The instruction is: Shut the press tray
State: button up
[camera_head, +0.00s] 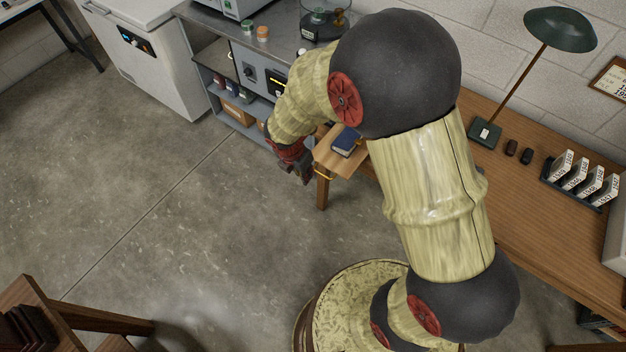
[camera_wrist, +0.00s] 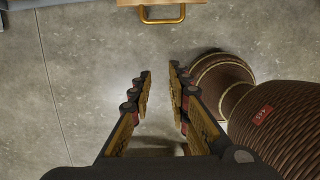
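The press tray (camera_head: 352,165) is a light wooden tray sticking out from the wooden desk, with a dark blue book (camera_head: 346,141) lying on it. Its yellow handle (camera_head: 325,172) is on the front edge. In the wrist view the handle (camera_wrist: 162,20) shows at the top, with a strip of the wooden front (camera_wrist: 165,2) above it. My gripper (camera_head: 300,175) is just left of the handle, apart from it. In the wrist view my gripper (camera_wrist: 160,77) is open, with nothing between its fingers. My arm hides part of the tray and where it meets the desk.
The desk (camera_head: 535,215) holds a green lamp (camera_head: 560,30), small dark objects and a rack of labelled cards (camera_head: 580,182). A metal bench (camera_head: 255,55) with shelves stands behind the gripper. A white cabinet (camera_head: 150,60) is farther left. The floor at left centre is clear.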

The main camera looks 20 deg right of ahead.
jog(key=shift+s+d+f, duration=0.1)
jog(key=shift+d+f, duration=0.1)
jog(key=shift+f, duration=0.25)
jog(key=shift+c, duration=1.2)
jog(key=b+x, duration=0.3)
jog(key=x, duration=0.6)
jog(key=shift+f+b, duration=0.2)
jog(key=shift+b, duration=0.15)
grip_shut()
jog(key=w+d, duration=0.2)
jog(key=d, duration=0.1)
jog(key=shift+w+f, duration=0.15)
jog(key=shift+w, duration=0.1)
jog(key=shift+d, duration=0.15)
